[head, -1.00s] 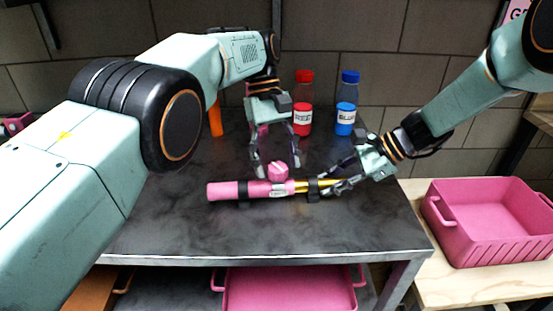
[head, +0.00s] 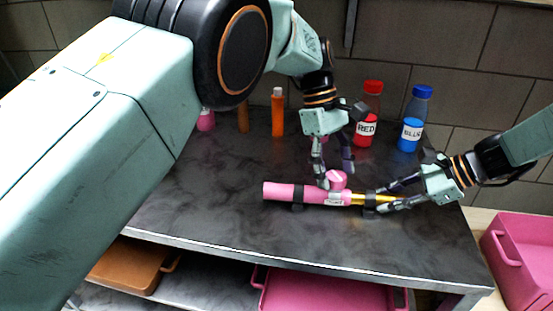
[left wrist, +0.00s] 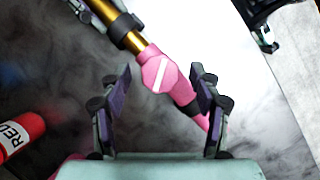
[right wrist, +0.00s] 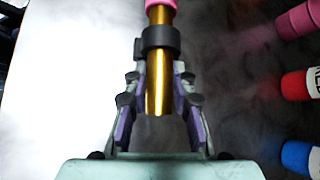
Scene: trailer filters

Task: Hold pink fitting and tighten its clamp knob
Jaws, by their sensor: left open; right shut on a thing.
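The pink fitting (head: 310,194) lies across the dark table, with a gold tube (head: 358,199) at its right end and black bands around it. Its round pink clamp knob (head: 337,180) stands on top; in the left wrist view the knob (left wrist: 160,75) shows a white bar across its face. My left gripper (head: 336,174) is open, pointing down, with its fingers on either side of the knob. My right gripper (head: 384,200) is shut on the gold tube end of the fitting; in the right wrist view its fingers flank the tube (right wrist: 159,95).
A red bottle (head: 368,115) and a blue bottle (head: 414,120) stand behind the grippers. An orange bottle (head: 278,113) stands at the back left. A pink bin (head: 523,262) is at the right. The table front is clear.

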